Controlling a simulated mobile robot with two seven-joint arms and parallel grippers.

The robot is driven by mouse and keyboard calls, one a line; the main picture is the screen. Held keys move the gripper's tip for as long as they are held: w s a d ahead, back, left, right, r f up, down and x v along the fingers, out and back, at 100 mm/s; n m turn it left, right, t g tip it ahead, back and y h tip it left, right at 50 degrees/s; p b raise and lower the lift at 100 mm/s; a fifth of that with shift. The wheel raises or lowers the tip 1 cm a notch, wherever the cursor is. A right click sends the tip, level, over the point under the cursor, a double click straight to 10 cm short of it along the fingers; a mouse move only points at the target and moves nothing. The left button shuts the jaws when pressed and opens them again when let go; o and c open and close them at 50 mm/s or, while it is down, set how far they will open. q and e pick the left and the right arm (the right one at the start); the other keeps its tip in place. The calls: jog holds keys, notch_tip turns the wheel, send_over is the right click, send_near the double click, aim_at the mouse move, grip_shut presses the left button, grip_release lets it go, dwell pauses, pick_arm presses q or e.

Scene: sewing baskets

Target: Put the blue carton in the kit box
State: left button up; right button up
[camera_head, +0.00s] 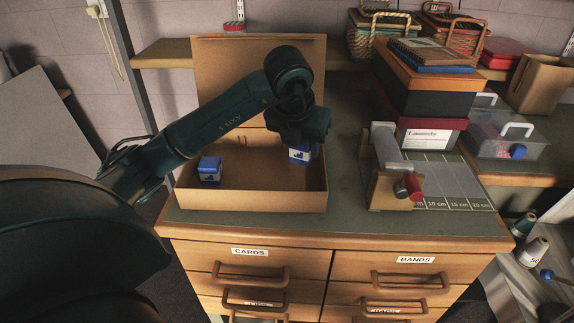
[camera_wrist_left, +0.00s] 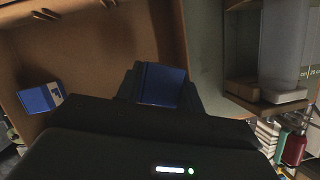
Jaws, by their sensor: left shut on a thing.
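The kit box (camera_head: 250,198) is an open brown cardboard box with its lid raised at the back, on the green-topped drawer cabinet. My left gripper (camera_head: 301,143) is over the right part of the box, pointing down. It is shut on a blue carton (camera_head: 299,155) with a white lower part; this carton also shows between the fingers in the left wrist view (camera_wrist_left: 161,84). I cannot tell whether it touches the box floor. Another blue and white carton (camera_head: 210,169) sits inside the box at the left, and in the left wrist view (camera_wrist_left: 41,97). My right gripper is not in view.
A paper trimmer (camera_head: 440,182) with a grey arm and red knob stands right of the box. Stacked boxes (camera_head: 420,95) and a clear plastic bin (camera_head: 508,130) stand behind it. Baskets (camera_head: 375,35) are at the back. The cabinet top's front strip is narrow.

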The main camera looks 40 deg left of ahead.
aim_at(300, 162)
pick_arm(q)
notch_tip(300, 162, down, 6)
jog(key=shift+f, duration=0.3)
jog(key=o, duration=0.7)
jog(key=shift+r, duration=0.2)
jog(key=v, duration=1.2)
